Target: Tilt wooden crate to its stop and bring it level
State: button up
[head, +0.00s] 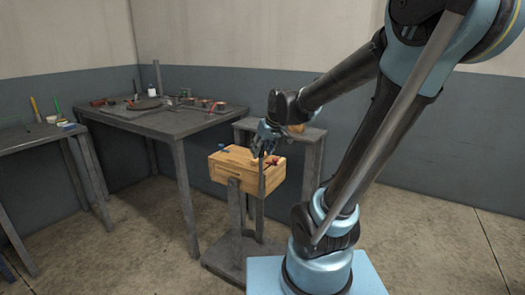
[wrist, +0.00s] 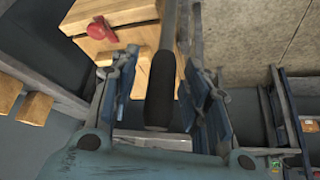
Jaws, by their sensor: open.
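The wooden crate (head: 232,165) sits on a grey stand (head: 235,205) in the head view and looks about level. Part of the crate (wrist: 125,38) shows at the top of the wrist view. A grey bar (head: 262,185) stands upright at the crate's near side. In the wrist view this bar ends in a black grip (wrist: 160,90). My gripper (head: 266,138) is above the crate's right end, with its jaws open. In the wrist view the black grip lies between the spread fingers, with gaps visible on both sides.
A red part (wrist: 100,29) and a blue part (head: 222,148) are on the crate. A small grey table (head: 312,135) stands close behind. A larger grey table (head: 165,122) with tools stands to the left. The floor (head: 130,240) at front left is clear.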

jog(key=v, duration=1.2)
jog(key=shift+f, duration=0.1)
dwell(0.4)
jog(key=s+d+f+m+g+h, duration=0.1)
jog(key=s+d+f+m, duration=0.1)
jog(key=s+d+f, duration=0.3)
jog(key=s+d+f+m+g+h, duration=0.2)
jog(key=s+d+f+m, duration=0.1)
jog(key=s+f, duration=0.8)
notch_tip(320, 180, down, 4)
jog(key=shift+s+d+r, duration=0.2)
jog(key=shift+s+d, duration=0.2)
jog(key=shift+d, duration=0.45)
jog(key=shift+w+f, duration=0.2)
jog(key=shift+w, duration=0.25)
